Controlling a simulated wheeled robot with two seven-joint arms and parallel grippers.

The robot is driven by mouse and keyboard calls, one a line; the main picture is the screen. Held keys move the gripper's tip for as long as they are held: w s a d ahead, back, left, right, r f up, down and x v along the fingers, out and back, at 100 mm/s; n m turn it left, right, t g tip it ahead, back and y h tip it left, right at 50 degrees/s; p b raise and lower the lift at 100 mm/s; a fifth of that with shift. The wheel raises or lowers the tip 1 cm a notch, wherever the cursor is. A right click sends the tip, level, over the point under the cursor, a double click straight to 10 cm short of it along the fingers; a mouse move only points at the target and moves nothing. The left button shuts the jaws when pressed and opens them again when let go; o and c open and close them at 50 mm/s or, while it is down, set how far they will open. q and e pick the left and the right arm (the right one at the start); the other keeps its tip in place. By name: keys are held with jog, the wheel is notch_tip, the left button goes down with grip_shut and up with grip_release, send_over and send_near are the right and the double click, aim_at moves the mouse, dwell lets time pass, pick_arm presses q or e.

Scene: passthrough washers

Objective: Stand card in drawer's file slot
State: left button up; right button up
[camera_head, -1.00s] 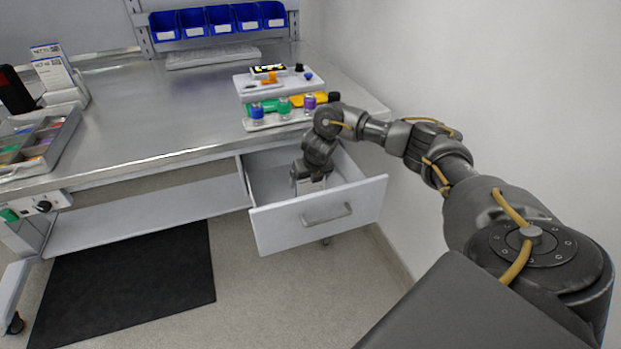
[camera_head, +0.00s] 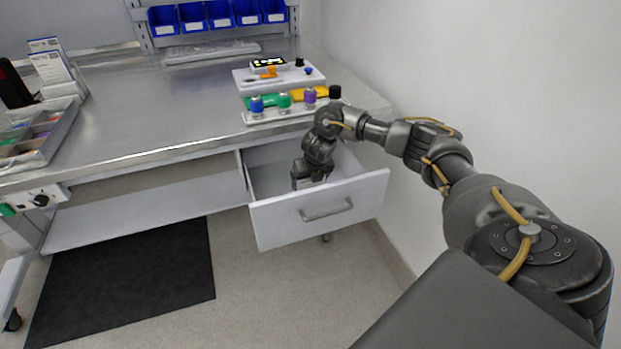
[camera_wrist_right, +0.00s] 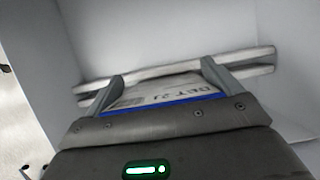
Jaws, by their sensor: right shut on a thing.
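The drawer (camera_head: 345,202) is pulled out below the right end of the bench, and its inside is open from above. My right gripper (camera_head: 308,180) is down inside it. In the right wrist view, my right gripper (camera_wrist_right: 162,78) is shut on a white card (camera_wrist_right: 158,92) with printed text and a blue stripe. Pale parallel rails of the file slot (camera_wrist_right: 258,62) cross just beyond the fingertips. The card's far edge meets the rails, but its lower part is hidden, so I cannot tell how deep it sits. My left gripper is out of view.
A white rack of small vials (camera_head: 283,108) and a white tray (camera_head: 295,77) stand on the bench above the drawer. A card holder (camera_head: 62,88) and a sectioned tray (camera_head: 62,128) stand at the left. The wall is close on the right.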

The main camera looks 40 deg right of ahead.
jog(key=shift+f, duration=0.3)
jog(key=shift+a, duration=0.1)
jog(key=o, duration=0.6)
jog(key=shift+o, duration=0.2)
